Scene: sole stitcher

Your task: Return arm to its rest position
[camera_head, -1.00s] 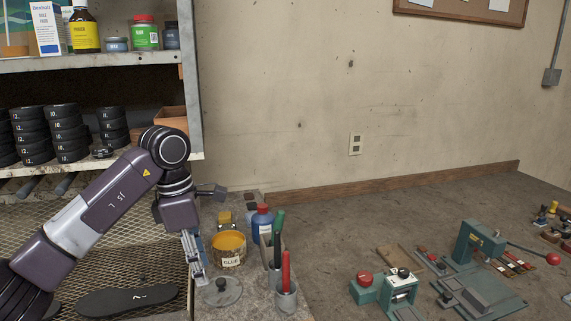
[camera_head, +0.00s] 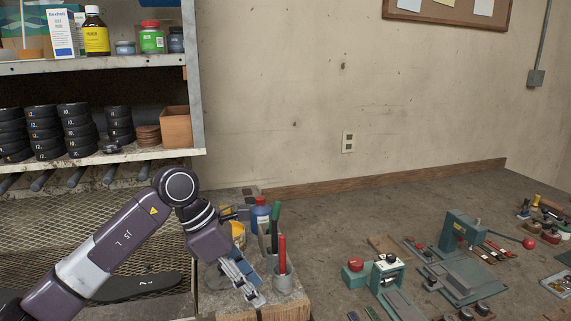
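My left arm comes in from the lower left, and its gripper (camera_head: 252,288) points down and to the right over the near corner of the workbench. The fingers look close together, but I cannot tell whether they are open or shut. No held object shows. My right gripper is not in view.
A black sole (camera_head: 140,287) lies on the mesh shelf (camera_head: 60,215). Green bench machines (camera_head: 463,235) stand at the right.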

